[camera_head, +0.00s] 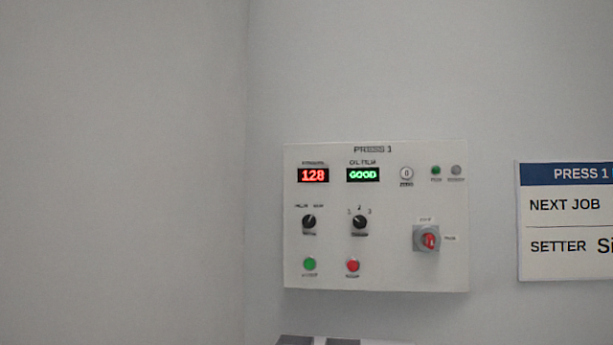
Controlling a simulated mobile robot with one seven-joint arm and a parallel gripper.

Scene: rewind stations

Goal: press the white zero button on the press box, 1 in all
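The press box (390,272) is a pale panel on the wall, labelled PRESS 1, in the head view. The white zero button (406,173) is a small round button marked 0 in the box's upper row. I cannot tell whether the button is pushed in. My gripper is not in the frame.
The box also has two black knobs (309,222), a green button (309,264), a red button (353,265), a red rotary switch (429,239) and two small lamps (436,170). A PRESS 1 sign (566,222) hangs to the right. A wall corner is left.

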